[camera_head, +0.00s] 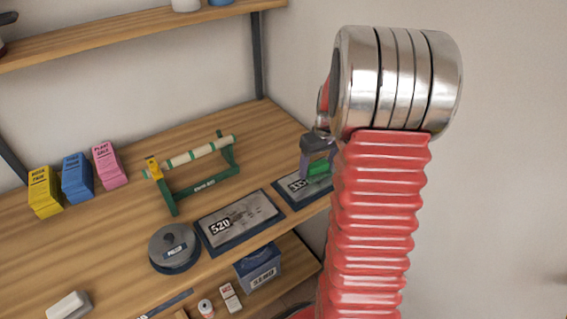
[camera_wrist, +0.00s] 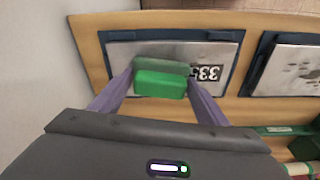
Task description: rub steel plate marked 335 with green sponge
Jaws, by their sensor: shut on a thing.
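The steel plate marked 335 (camera_head: 294,187) lies in a dark blue frame at the right end of the wooden shelf, partly hidden by my arm. In the wrist view the plate (camera_wrist: 215,52) shows its label upside down and looks mostly clean grey. My gripper (camera_head: 312,165) is shut on the green sponge (camera_wrist: 160,83) and holds it over the plate. The sponge also shows in the head view (camera_head: 319,168). It looks very close to the plate; I cannot tell whether it touches. It overlaps the label's edge in the wrist view.
A smudged plate marked 520 (camera_head: 238,222) lies to the left. A round grey tin (camera_head: 174,250), a green stand with a pale roll (camera_head: 195,170) and yellow, blue and pink packs (camera_head: 78,178) share the shelf. A wall stands close beside the plate.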

